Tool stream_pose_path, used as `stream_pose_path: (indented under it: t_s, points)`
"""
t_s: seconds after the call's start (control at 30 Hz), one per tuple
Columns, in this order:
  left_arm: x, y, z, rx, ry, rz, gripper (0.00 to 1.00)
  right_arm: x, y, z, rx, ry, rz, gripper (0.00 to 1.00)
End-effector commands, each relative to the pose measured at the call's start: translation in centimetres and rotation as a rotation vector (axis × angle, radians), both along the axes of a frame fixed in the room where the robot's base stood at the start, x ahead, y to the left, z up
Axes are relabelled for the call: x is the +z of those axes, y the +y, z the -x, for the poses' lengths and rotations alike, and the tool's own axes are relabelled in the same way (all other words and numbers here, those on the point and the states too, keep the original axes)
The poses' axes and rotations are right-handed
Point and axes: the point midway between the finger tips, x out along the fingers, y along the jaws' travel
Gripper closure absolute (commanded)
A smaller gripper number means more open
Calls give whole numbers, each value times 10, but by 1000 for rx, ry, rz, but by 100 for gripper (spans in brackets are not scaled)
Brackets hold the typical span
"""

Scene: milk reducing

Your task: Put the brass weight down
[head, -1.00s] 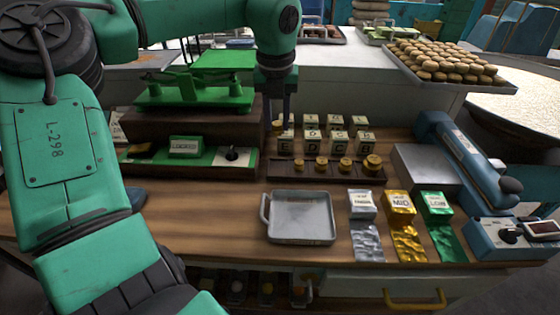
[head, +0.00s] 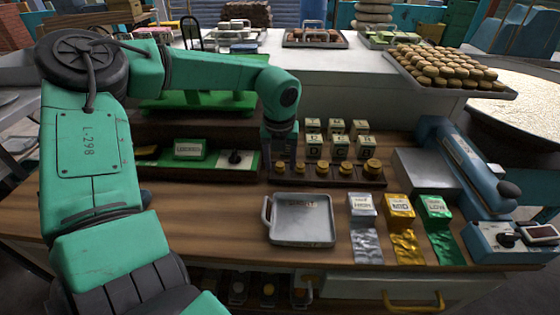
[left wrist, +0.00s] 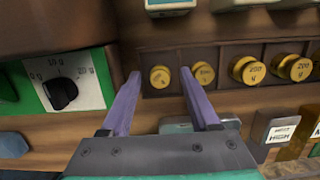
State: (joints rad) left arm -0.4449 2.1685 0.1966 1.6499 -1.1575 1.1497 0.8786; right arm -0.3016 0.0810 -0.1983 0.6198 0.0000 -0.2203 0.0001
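The small brass weight (head: 282,169) stands in the leftmost slot of the dark weight rack (head: 333,182), and it also shows in the left wrist view (left wrist: 160,76). My left gripper (head: 281,158) is just above and in front of that slot. In the left wrist view its two purple fingers (left wrist: 160,95) are spread, with clear gaps on both sides of the weight, so it looks open and empty. Several more brass weights (head: 372,166) fill the slots to the right. My right gripper is not in view.
Lettered blocks (head: 337,127) stand behind the rack. A metal tray (head: 302,220) lies in front of it. A green base with a dial (head: 238,158) is at left, and silver, gold and green blocks (head: 398,207) are at right. My left arm hides part of the green scale.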

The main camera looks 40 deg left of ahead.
Motion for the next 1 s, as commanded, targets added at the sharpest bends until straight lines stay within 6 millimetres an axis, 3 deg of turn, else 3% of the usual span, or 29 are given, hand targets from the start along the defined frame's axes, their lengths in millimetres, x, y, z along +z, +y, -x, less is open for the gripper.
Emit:
stream_pose_path:
  t_s: [0.37, 0.47, 0.8, 1.0]
  points:
    - [8, 0, 0, 0, -1, 0, 38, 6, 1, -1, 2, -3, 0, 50]
    - [25, -2, 1, -1, -7, 0, 38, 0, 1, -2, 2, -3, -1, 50]
    - [110, -10, 12, 0, -3, -2, 38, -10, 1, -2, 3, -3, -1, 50]
    - [123, -11, 15, 0, 1, 1, 38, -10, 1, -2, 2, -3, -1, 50]
